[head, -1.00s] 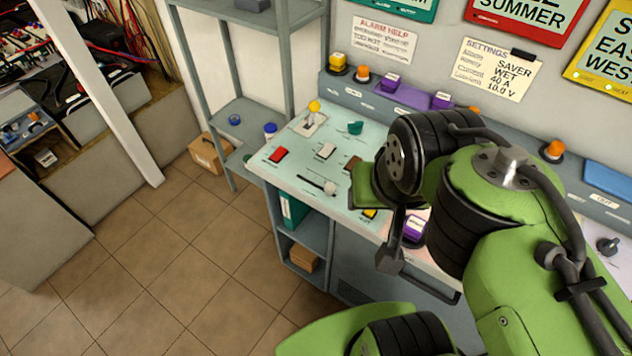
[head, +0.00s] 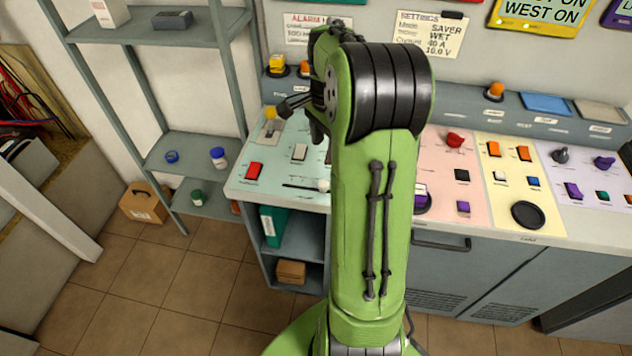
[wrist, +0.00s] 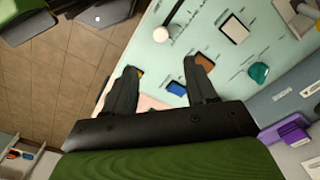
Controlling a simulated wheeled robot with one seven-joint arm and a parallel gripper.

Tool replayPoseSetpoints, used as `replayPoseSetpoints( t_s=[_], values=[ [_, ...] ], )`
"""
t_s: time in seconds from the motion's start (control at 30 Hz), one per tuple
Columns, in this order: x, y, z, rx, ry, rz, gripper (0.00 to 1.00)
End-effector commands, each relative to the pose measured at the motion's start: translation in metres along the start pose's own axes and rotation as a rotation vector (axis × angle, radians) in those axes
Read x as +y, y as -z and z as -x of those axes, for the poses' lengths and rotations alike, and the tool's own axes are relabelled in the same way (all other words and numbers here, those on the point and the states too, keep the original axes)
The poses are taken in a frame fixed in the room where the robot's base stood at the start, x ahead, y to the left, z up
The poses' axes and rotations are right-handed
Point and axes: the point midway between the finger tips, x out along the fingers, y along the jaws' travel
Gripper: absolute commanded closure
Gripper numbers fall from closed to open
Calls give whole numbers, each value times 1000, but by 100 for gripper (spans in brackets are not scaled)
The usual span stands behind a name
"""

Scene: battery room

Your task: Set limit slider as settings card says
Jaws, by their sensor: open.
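The settings card (head: 428,36) hangs on the wall and reads SAVER, WET, 40 A, 10.0 V. A slider (head: 300,185) with a dark slot lies on the pale green panel; its white knob (head: 323,186) is at the slot's right end, partly beside my arm. In the wrist view the white knob (wrist: 162,34) lies just beyond my gripper (wrist: 163,68). My gripper is open and empty above the panel, its two dark fingers apart. The slider's scale is too small to read, and my arm hides part of the panel in the head view.
A red switch (head: 254,171) and a pale switch (head: 299,152) are near the slider. A yellow-topped lever (head: 270,113) stands at the panel's back left. A blue button (wrist: 176,88) and brown switch (wrist: 204,62) lie near the fingers. Shelves (head: 190,140) stand left.

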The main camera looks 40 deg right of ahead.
Motion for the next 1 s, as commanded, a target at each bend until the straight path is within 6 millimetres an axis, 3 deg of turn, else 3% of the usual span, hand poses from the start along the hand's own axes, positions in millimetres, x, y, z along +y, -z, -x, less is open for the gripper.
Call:
replayPoseSetpoints(
  t_s=[0.03,0.3,0.5,0.87,1.0],
  values=[
    [1,-1,-17,-3,-5,1,43],
    [1,-1,-86,-4,-5,3,43],
    [0,-1,-121,-2,-2,4,43],
    [0,-1,-129,0,0,5,43],
    [0,-1,-129,0,0,5,65]
  ],
)
